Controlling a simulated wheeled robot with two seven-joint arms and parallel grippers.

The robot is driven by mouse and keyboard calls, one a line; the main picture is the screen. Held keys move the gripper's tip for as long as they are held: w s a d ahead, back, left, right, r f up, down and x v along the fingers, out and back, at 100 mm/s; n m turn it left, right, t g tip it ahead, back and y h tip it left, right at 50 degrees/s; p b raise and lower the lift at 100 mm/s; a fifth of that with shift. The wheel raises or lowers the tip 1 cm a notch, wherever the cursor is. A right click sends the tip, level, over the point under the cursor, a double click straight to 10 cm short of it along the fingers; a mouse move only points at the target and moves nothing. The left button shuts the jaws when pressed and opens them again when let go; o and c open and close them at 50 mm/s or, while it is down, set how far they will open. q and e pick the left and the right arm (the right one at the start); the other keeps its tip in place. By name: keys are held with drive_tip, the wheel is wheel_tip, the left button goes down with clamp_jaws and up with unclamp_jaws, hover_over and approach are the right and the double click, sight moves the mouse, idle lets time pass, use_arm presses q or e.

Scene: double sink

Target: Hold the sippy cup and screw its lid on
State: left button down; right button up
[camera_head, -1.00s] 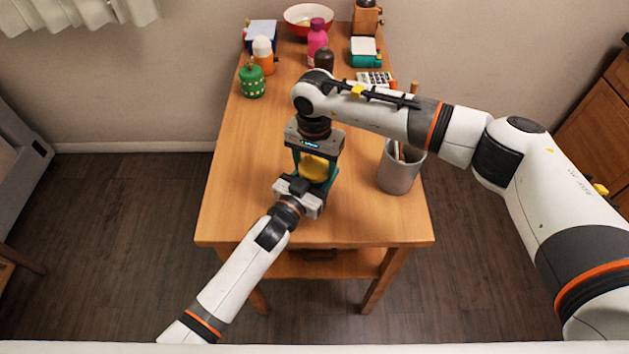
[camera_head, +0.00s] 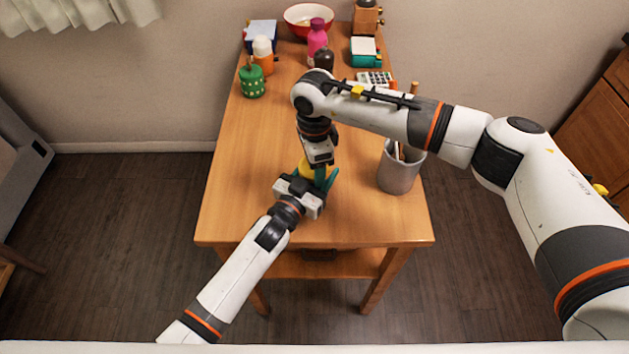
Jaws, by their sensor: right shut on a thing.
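The sippy cup's yellow part (camera_head: 305,168), which looks like its lid, shows near the table's middle front, between my two grippers. Most of the cup is hidden. My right gripper (camera_head: 318,174) comes down from above, shut on the yellow part, with teal pieces at its side; I cannot tell whether all the teal is finger or cup. My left gripper (camera_head: 309,184) reaches in low from the front left, right at the cup. Its fingertips are hidden, so its opening cannot be told.
A grey metal holder (camera_head: 398,172) stands close on the right. A green jar (camera_head: 251,81), an orange bottle (camera_head: 264,62), a pink bottle (camera_head: 317,40), a red bowl (camera_head: 310,18) and a calculator (camera_head: 376,78) are at the back. The table's (camera_head: 235,190) left side is clear.

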drive_tip(key=o, duration=1.1)
drive_tip(key=shift+r, duration=0.1)
drive_tip(key=shift+r, duration=2.2)
drive_tip(key=shift+c, duration=0.6)
drive_tip(key=r+n, duration=0.1)
drive_tip(key=n, duration=0.1)
drive_tip(key=shift+r+n, duration=0.35)
drive_tip(key=shift+n, duration=0.05)
drive_tip(key=r+n, duration=0.1)
drive_tip(key=n, duration=0.2)
drive_tip(key=shift+r, duration=0.35)
